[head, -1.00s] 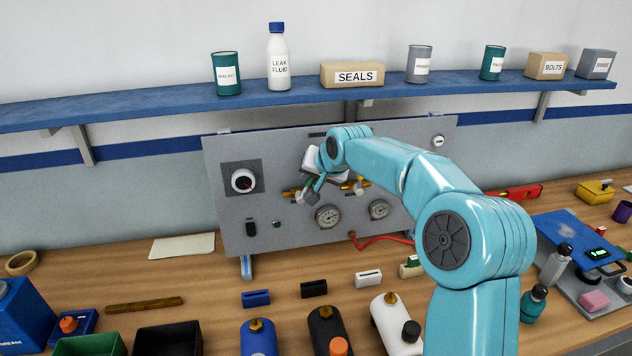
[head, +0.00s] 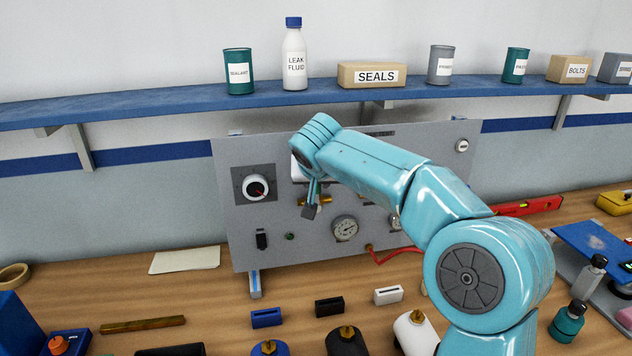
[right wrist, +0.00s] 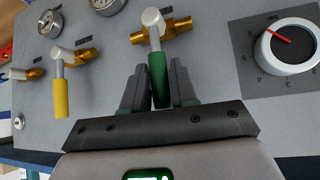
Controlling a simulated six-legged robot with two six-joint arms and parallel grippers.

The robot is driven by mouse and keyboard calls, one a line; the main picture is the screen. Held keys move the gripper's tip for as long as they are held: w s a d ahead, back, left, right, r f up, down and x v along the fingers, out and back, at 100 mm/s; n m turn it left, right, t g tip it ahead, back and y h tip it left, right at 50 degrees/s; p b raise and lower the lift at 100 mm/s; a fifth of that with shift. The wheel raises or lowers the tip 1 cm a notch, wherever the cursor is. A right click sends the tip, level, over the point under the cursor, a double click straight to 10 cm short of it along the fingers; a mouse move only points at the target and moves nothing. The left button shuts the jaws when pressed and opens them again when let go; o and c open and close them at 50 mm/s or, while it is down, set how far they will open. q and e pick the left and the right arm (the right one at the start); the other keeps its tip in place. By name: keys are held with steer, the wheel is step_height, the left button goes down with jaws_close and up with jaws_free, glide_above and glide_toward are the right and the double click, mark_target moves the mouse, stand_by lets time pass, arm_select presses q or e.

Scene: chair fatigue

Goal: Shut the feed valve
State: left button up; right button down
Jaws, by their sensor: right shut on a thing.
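In the right wrist view a valve with a green handle (right wrist: 158,80), a white hub and a brass body (right wrist: 178,28) is on the grey panel. The handle stands crosswise to the brass body. My right gripper (right wrist: 159,88) is shut on the green handle, one finger on each side. In the head view my right gripper (head: 312,208) is at the panel, and its arm hides most of this valve. A second valve with a yellow handle (right wrist: 61,90) is beside it in the wrist view, its handle also crosswise. The labels are too small to read. My left gripper is not in view.
The panel (head: 235,220) also carries a dial (head: 256,188) with a red pointer and a gauge (head: 344,229). A shelf (head: 150,108) with bottles and boxes runs above. Several cylinders and small blocks lie on the wooden bench (head: 215,290) in front.

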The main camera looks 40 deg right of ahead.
steer(key=shift+a+f, duration=0.1)
steer(key=shift+f, duration=0.15)
steer(key=c, duration=1.1)
jaws_free()
steer(key=shift+o, duration=0.6)
steer(key=shift+s+r, duration=0.1)
steer(key=shift+r, duration=0.1)
steer(key=shift+s+a+r, duration=0.1)
steer(key=shift+a+r, duration=0.05)
steer(key=shift+r, duration=0.1)
steer(key=b+v, duration=0.1)
steer(key=v, duration=1.4)
steer(key=shift+s+a+r, duration=0.2)
